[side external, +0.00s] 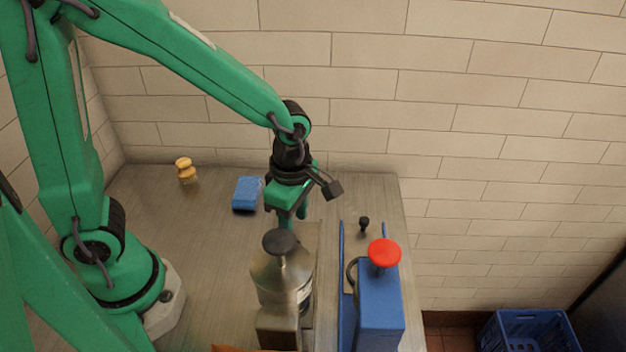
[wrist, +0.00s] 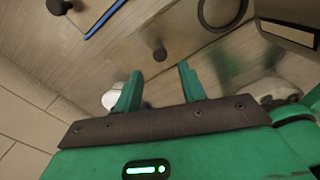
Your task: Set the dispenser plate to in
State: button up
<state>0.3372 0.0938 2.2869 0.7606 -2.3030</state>
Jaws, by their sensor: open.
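A steel dispenser (side external: 283,277) with a black top knob and a blue dispenser (side external: 380,308) with a red top knob stand side by side. A small black knob (side external: 364,222) sits behind the blue one, between blue rails. I cannot tell which dispenser plate is meant. My gripper (wrist: 160,68) is open and empty. In the side view my gripper (side external: 294,211) points down behind the steel dispenser, which partly hides its fingertips.
A blue block (side external: 246,193) lies left of my gripper. Small yellow rounds (side external: 185,170) are stacked at the back left. The tiled wall is close behind. A blue crate (side external: 528,331) stands on the floor at right. The counter's left middle is clear.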

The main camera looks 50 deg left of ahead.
jog(key=shift+f, duration=3.85)
grip_shut()
